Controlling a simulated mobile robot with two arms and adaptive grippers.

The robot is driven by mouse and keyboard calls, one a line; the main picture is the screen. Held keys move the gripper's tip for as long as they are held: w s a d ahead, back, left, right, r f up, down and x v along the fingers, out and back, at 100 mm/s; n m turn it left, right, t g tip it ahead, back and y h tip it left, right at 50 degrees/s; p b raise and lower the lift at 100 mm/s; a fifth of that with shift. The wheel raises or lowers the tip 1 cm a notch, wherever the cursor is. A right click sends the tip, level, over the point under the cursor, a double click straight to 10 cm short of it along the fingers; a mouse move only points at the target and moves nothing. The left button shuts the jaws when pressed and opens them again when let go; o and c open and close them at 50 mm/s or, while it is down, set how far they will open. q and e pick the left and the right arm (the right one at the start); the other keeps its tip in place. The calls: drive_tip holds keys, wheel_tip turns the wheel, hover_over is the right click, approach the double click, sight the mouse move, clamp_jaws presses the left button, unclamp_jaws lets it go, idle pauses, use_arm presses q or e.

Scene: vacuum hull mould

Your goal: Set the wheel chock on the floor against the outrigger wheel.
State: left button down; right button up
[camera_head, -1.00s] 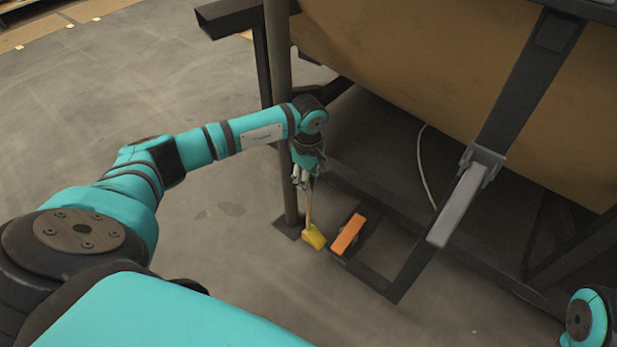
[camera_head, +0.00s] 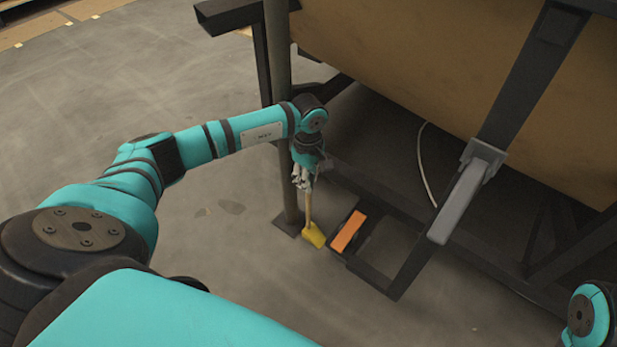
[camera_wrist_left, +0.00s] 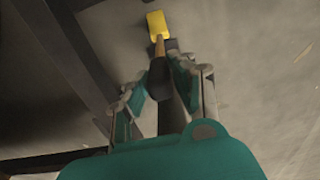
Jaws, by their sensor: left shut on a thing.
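The wheel chock (camera_head: 314,236) is a yellow block on a long tan handle. My left gripper (camera_head: 304,184) points down and is shut on the upper part of the handle. In the left wrist view the yellow block (camera_wrist_left: 156,22) shows beyond the fingers (camera_wrist_left: 166,75), with a dark part of the handle between them. The chock is at or close to the floor; I cannot tell if it touches. It is just left of an orange bar (camera_head: 348,230) on the dark outrigger frame. The outrigger wheel is not clearly visible near this bar. My right gripper is out of view.
A vertical post (camera_head: 279,110) with a flat foot plate stands just left of the chock. A large brown hull mould (camera_head: 420,60) on a dark frame overhangs the right side. A grey bar (camera_head: 458,202) juts out there. The floor (camera_head: 220,250) at left is clear.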

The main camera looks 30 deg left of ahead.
use_arm(q)
drive_tip(key=c, duration=1.1)
unclamp_jaws()
drive_tip(key=shift+o, duration=0.4)
wheel_tip(320, 180, up, 12)
